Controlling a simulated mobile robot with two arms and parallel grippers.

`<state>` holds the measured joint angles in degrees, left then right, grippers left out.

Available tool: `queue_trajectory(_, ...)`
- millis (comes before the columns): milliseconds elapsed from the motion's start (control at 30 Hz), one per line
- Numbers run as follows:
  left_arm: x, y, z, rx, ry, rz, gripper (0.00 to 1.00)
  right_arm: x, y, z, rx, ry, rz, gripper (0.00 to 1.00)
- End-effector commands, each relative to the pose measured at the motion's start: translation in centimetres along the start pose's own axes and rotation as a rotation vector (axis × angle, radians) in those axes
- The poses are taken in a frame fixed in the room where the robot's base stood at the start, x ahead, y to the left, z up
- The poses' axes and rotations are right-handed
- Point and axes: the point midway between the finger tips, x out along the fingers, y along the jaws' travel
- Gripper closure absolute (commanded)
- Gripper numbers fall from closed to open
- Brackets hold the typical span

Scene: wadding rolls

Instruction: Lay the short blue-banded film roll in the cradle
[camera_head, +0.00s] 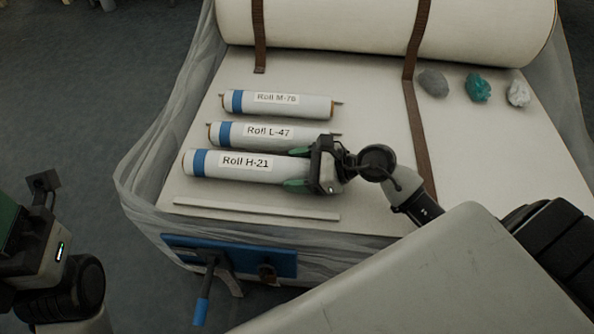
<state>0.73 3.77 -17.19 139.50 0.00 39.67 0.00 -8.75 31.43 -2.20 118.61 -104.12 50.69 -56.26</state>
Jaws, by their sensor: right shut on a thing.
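Three pale film rolls with blue bands lie side by side on the cream surface: Roll M-76 (290,105) at the back, Roll L-47 (270,135) in the middle and Roll H-21 (245,168) in front. I cannot tell for sure which is the short one. My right gripper (296,168) is shut on the right end of Roll H-21, with a green-padded finger on each side, and hides that end. The roll looks level, at or close to the surface. My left gripper (42,184) is at the left edge, away from the rolls; its jaws are unclear. I cannot make out a cradle.
A large cream roll (350,22) with brown straps (417,130) lies at the back. Grey (433,83), teal (478,88) and white (518,93) lumps sit back right. A pale strip (255,209) runs along the front, above a blue panel (280,262) with a crank.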

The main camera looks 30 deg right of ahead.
Motion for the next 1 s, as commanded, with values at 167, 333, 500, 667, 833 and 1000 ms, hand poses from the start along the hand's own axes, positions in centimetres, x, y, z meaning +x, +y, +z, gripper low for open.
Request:
queue_trajectory(167, 0.0, 0.0, 0.0, 0.000, 0.001, 0.000, 0.49, 0.0, 0.0, 0.0, -0.001, -0.003, -0.002, 0.77)
queue_trajectory(333, 0.1, 0.0, 0.0, 0.001, 0.006, 0.003, 0.49, 0.1, 0.1, -0.2, 0.000, 0.000, 0.000, 0.23)
queue_trajectory(500, 0.1, 0.0, 0.0, 0.000, 0.004, 0.003, 0.49, 0.1, 0.1, -0.2, 0.000, 0.000, 0.000, 0.12)
queue_trajectory(667, 0.1, 0.0, 0.0, 0.000, 0.004, 0.003, 0.49, 0.1, 0.0, -0.2, 0.000, 0.000, 0.000, 0.12)
queue_trajectory(833, 0.6, 0.0, -0.1, 0.000, 0.009, 0.001, 0.49, -1.0, 0.0, 0.1, 0.002, 0.005, 0.000, 0.12)
queue_trajectory(1000, -0.4, -0.1, -0.1, -0.005, -0.045, -0.019, 0.49, -4.5, 0.0, 0.2, 0.002, 0.008, 0.001, 0.12)
